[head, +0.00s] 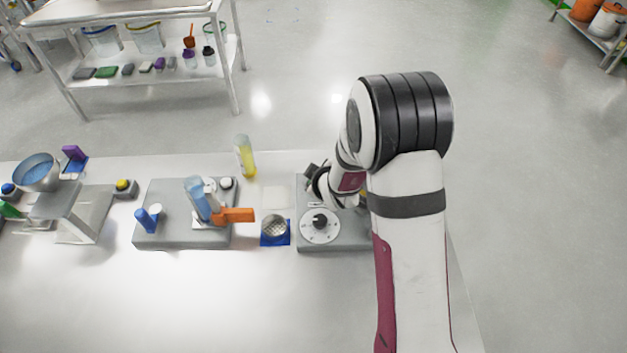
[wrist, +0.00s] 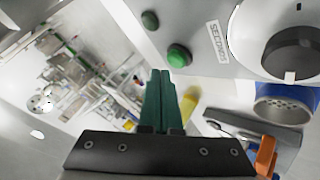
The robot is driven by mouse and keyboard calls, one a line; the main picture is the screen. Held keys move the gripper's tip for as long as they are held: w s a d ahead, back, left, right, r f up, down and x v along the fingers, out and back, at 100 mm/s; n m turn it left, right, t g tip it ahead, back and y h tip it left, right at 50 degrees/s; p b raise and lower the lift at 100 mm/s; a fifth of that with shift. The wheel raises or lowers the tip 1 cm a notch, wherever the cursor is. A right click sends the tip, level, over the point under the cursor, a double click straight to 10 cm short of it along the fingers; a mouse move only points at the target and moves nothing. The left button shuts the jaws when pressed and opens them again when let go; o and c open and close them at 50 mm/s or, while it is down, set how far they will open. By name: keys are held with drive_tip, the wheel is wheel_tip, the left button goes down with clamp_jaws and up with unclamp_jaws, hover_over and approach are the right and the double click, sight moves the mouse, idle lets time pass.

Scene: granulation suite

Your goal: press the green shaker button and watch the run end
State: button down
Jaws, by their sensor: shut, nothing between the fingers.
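The shaker (head: 345,240) is a grey box at the right of the bench, with a white dial and black knob (head: 320,221). My arm hides its right part in the head view. In the wrist view its panel (wrist: 205,22) shows a domed green button (wrist: 178,56), a smaller dark green round piece (wrist: 150,19), a label reading SECONDS and the dial (wrist: 285,45). My gripper (wrist: 160,74) has its teal fingers shut and empty, with the tips just beside the green button in the picture. I cannot tell whether they touch it. My arm hides the fingers in the head view.
A metal sieve (head: 275,229) on a blue mat stands left of the shaker. Further left are a grey unit with an orange lever (head: 234,215), a yellow cylinder (head: 245,158) and a bowl (head: 37,172). The bench front (head: 200,300) is clear.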

drive_tip(key=shift+f, duration=0.1)
drive_tip(key=shift+f, duration=0.35)
drive_tip(key=shift+f, duration=0.5)
idle(0.6)
drive_tip(key=shift+r, duration=0.95)
drive_tip(key=shift+r, duration=2.5)
